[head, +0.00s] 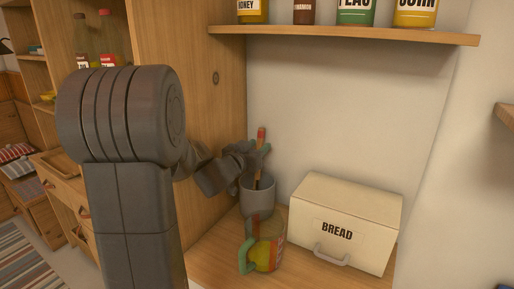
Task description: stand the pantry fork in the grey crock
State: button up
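The grey crock (257,200) stands on the wooden counter, against the wooden side panel. A slim utensil with a red top end (261,134) and a wooden-coloured stem stands nearly upright, its lower end inside the crock. It appears to be the pantry fork, but no tines show, and its lower end is hidden by the crock wall. My gripper (251,152) is just above the crock rim, at the utensil's upper part, with a greenish piece on its right side. The fingers are small and partly hidden, so I cannot tell whether they grip the utensil.
A patterned mug (265,253) with a green handle stands just in front of the crock. A cream bread box (347,222) is to the right. A shelf (345,36) with several jars runs above. The wooden panel (200,60) closes the left side.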

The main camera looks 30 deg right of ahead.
jog(key=v, duration=1.4)
jog(key=shift+d, duration=0.2)
jog(key=w+d+r+p, duration=0.3)
jog(key=w+d, duration=0.3)
jog(key=d, duration=0.6)
jog(key=shift+r, duration=0.6)
jog(key=shift+w, duration=0.15)
